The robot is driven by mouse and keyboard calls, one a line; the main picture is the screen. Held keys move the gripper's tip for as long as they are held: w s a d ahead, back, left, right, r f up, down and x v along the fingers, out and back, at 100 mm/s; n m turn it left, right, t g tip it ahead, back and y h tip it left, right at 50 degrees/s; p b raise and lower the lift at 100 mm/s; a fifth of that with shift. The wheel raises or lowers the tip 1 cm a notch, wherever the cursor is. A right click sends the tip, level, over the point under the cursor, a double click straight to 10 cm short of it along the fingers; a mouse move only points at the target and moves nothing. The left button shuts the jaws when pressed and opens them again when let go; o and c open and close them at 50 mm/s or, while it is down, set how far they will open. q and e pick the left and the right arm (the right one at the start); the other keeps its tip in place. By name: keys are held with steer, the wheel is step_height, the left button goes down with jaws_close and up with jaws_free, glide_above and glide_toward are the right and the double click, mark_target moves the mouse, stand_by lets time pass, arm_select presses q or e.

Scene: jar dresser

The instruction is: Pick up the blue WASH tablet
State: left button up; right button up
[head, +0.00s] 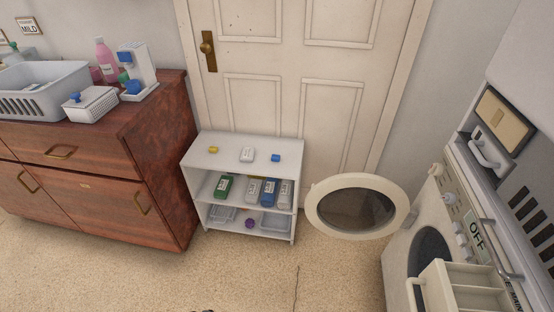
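A small blue block (276,158) lies on the right side of the top of the low white shelf unit (210,152). It may be the WASH tablet, but no lettering on it can be read. A larger blue labelled pack (268,192) stands on the middle shelf, and its label is too small to read. Near the blue block on the top are a white labelled item (247,155) and a small yellow piece (213,150). Neither of my grippers shows in the head view.
A red-brown wooden cabinet (150,140) with a grey basket (50,85) stands left of the shelf unit. At right, a washing machine (405,260) has its round door (400,190) swung open beside the shelf and its drawer (465,298) pulled out. The floor (250,275) in front is clear.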

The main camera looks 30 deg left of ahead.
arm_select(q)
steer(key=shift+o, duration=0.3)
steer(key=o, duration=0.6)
